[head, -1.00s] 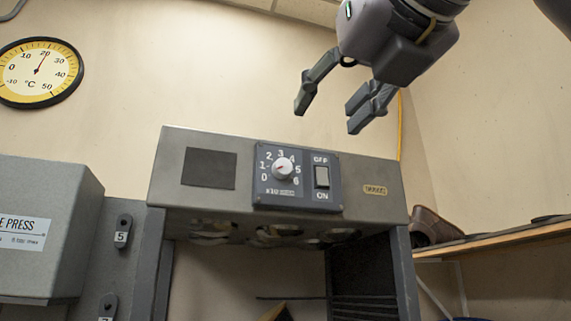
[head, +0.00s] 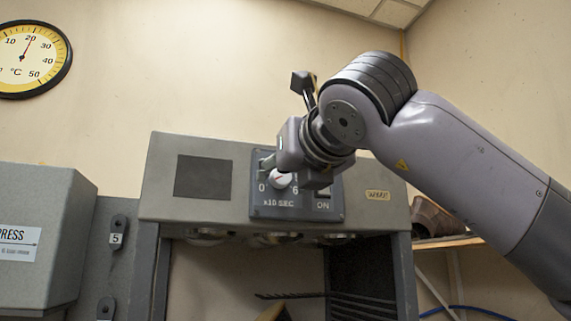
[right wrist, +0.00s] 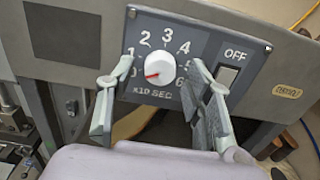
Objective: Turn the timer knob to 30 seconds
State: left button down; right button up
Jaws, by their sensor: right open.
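The timer knob (head: 280,180) is a round white dial with a red pointer, on a dark panel (head: 262,207) numbered 0 to 6 and marked "x10 SEC". In the right wrist view the knob (right wrist: 160,68) shows whole, its red pointer aimed left and slightly down, near the 0. My right gripper (head: 294,171) is in front of the panel. In the right wrist view its open fingers (right wrist: 155,78) stand on either side of the knob, with visible gaps to it. In the head view the gripper hides the upper numbers and part of the switch. My left gripper is out of view.
An OFF/ON switch (right wrist: 227,76) sits right of the knob, close to one finger. The panel is on a grey metal housing (head: 165,205) with an open bay below. A grey press box (head: 50,190) stands at left. A shelf (head: 445,242) is at right.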

jog(key=shift+c, duration=0.3)
grip_shut()
dwell(0.5)
